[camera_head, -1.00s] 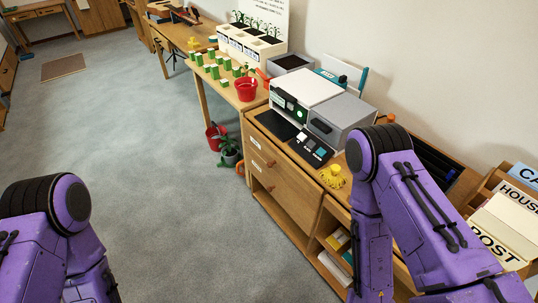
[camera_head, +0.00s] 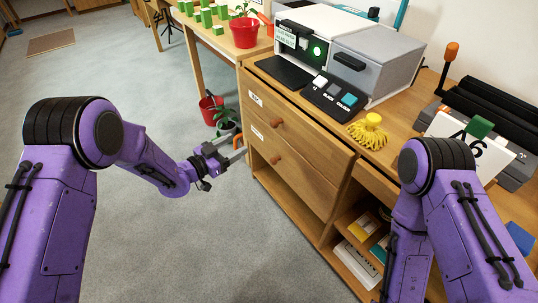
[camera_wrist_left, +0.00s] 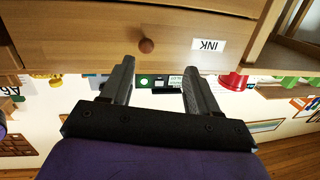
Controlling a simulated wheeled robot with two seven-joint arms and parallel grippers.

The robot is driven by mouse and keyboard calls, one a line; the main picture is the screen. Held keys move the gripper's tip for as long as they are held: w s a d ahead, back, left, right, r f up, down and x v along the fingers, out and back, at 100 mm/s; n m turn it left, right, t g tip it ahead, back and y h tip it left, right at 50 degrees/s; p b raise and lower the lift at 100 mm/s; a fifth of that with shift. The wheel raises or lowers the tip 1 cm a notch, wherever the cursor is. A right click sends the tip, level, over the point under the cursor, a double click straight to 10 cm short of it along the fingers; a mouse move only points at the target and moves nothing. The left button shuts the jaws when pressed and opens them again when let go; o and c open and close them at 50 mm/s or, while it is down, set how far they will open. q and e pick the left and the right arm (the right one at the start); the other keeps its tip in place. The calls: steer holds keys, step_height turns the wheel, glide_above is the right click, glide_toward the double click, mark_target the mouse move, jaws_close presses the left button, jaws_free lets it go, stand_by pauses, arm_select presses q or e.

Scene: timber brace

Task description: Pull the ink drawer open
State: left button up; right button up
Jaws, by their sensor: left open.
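The ink drawer (camera_head: 312,139) is the upper of two wooden drawers in the cabinet and appears closed. Its round brown knob (camera_head: 277,123) sits on the front, with a white label (camera_head: 256,99) to its left. In the left wrist view, which is upside down, the drawer front (camera_wrist_left: 90,45) bears the label INK (camera_wrist_left: 208,45) and the knob (camera_wrist_left: 147,45). My left gripper (camera_head: 240,147) is open and empty, left of the drawer fronts and apart from the knob. Its fingers (camera_wrist_left: 158,72) also show in the wrist view. My right arm shows, but its gripper is out of view.
A lower drawer (camera_head: 290,178) with its own knob (camera_head: 276,160) lies beneath. A printer (camera_head: 375,60) and a yellow tasselled object (camera_head: 370,131) stand on top. A plant (camera_head: 225,118) and a red bucket (camera_head: 210,109) are on the floor behind my gripper.

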mark_target(271, 125)
arm_select(q)
steer(key=w+d+m+b, duration=0.1)
steer(key=w+d, duration=0.1)
steer(key=d, duration=0.1)
steer(key=w+d+r+m+g+h+b, duration=0.1)
steer(key=w+d, duration=0.2)
steer(key=d, duration=0.1)
steer(key=w+d+m+h, duration=0.1)
steer(key=w+d+m, duration=0.1)
steer(key=d, duration=0.1)
steer(key=shift+w+d+r+g+b, duration=0.25)
steer(key=shift+w+d+g+b, duration=0.05)
steer(key=shift+w+d+b, duration=0.1)
arm_select(e)
step_height(271, 125, down, 5)
steer(key=shift+f, duration=0.1)
arm_select(q)
steer(key=shift+s, duration=0.1)
jaws_close()
steer(key=shift+a, duration=0.15)
